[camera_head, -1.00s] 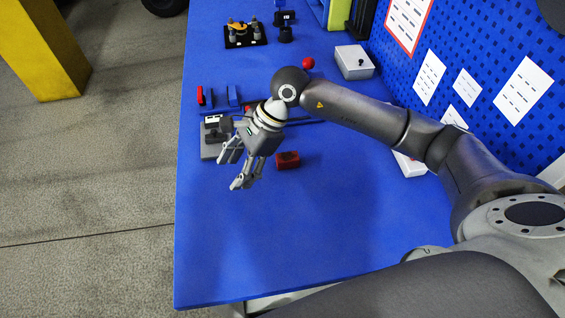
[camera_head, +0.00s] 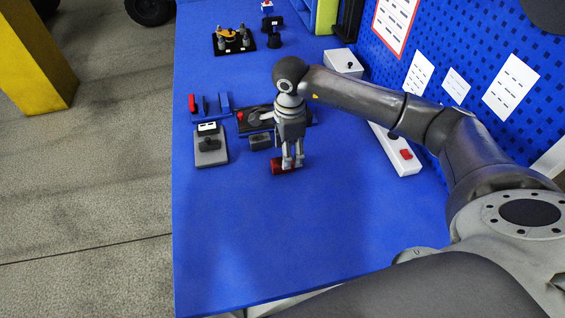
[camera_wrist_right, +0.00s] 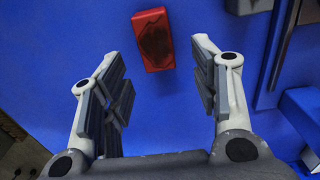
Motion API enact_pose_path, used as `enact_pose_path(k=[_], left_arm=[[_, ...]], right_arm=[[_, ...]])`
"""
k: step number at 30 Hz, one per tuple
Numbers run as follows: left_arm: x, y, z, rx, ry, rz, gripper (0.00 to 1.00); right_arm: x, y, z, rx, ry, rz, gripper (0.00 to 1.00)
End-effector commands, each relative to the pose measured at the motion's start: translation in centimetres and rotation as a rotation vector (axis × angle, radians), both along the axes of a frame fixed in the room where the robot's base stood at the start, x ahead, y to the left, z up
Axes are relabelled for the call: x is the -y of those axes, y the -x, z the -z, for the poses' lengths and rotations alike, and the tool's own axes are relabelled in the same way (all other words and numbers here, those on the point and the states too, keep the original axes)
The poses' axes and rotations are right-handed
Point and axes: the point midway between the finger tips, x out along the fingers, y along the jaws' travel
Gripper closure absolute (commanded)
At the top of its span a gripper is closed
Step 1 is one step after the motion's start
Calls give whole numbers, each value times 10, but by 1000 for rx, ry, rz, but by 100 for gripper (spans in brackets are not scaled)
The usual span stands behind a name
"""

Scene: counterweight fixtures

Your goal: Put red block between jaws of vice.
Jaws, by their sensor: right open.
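The red block (camera_head: 280,168), with a dark patch on its top, lies on the blue table. My right gripper (camera_head: 292,164) points down over it and hides part of it in the head view. In the right wrist view the red block (camera_wrist_right: 153,40) shows beyond the open, empty fingers (camera_wrist_right: 159,62), roughly in line with the gap and apart from them. A blue fixture (camera_head: 211,108) with upright plates and a red part looks like the vice; its gap is small and hard to make out. My left gripper is not in view.
Beside the block are a small grey block (camera_head: 260,142), a dark base with a red knob (camera_head: 240,116), and a grey plate with a black device (camera_head: 210,157). A white box with a red switch (camera_head: 406,155) stands right. The table's front is clear.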

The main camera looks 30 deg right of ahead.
Motion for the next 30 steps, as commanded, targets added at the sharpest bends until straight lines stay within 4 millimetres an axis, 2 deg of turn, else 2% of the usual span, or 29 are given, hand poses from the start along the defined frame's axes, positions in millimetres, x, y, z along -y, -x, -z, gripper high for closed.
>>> enact_pose_path(k=[4, 9, 17, 30], left_arm=[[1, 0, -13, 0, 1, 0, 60], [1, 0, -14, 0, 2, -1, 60], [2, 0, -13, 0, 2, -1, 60], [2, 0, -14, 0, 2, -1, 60]], right_arm=[[1, 3, 22, -8, -1, -1, 45], [1, 2, 41, -3, -1, -1, 45], [1, 2, 44, -2, 0, -2, 45], [1, 1, 44, -1, -1, -1, 100]])
